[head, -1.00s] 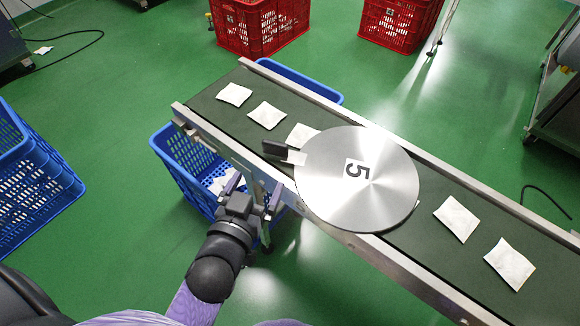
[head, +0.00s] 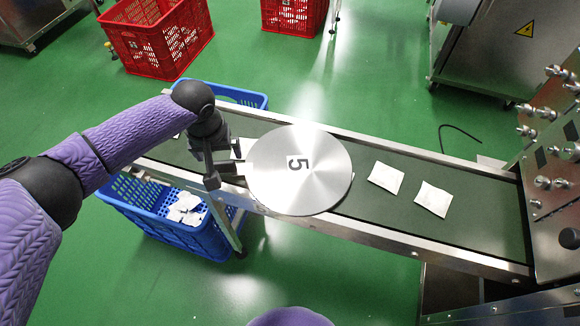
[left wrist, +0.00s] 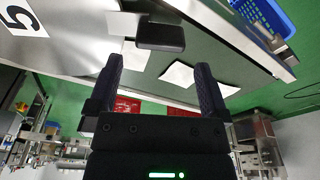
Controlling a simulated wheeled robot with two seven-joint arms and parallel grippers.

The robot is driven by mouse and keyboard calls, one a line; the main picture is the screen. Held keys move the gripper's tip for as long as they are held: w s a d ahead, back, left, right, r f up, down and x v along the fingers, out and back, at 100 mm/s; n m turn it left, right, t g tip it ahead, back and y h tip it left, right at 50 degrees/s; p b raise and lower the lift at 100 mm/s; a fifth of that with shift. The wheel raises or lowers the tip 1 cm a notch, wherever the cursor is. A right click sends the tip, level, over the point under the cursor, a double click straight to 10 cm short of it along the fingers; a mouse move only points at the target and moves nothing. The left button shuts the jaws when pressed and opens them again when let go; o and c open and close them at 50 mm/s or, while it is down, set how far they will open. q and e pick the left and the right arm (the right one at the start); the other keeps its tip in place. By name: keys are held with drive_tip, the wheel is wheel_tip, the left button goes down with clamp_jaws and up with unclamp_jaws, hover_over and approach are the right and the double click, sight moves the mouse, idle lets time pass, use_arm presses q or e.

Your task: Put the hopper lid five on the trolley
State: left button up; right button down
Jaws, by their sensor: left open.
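The hopper lid five (head: 312,190) is a round brushed-metal disc with a black 5 on a white label. It lies on the green conveyor belt and overhangs the near rail. Its dark handle sticks out on the left side on a metal tab. The left wrist view shows part of the lid (left wrist: 70,40) and the handle (left wrist: 160,37). My left gripper (head: 215,165) is open at the handle. In the left wrist view, its fingers (left wrist: 158,68) point at the handle, which sits just beyond the tips. My right gripper is not in view. I cannot make out a trolley.
White teabags (head: 386,177) lie on the conveyor belt (head: 480,205). A blue crate (head: 170,228) with teabags stands below its near side. Red crates (head: 160,40) stand at the back. A machine (head: 550,180) closes the right end. Green floor is clear in front.

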sight(222, 162)
use_arm(q)
drive_tip(key=f+b, duration=0.1)
drive_tip(key=f, duration=0.1)
drive_tip(key=f+b, duration=0.1)
drive_tip(key=f, duration=0.1)
drive_tip(key=shift+w+f, duration=0.2)
drive_tip(key=shift+f, duration=0.15)
drive_tip(key=shift+w+f+b, duration=0.1)
drive_tip(key=shift+f+b, duration=0.2)
drive_tip(key=shift+b, duration=0.1)
drive_tip(key=shift+r, duration=0.15)
drive_tip(key=shift+c, duration=0.4)
drive_tip(key=c, duration=1.2)
drive_tip(key=shift+r, duration=0.1)
clamp_jaws()
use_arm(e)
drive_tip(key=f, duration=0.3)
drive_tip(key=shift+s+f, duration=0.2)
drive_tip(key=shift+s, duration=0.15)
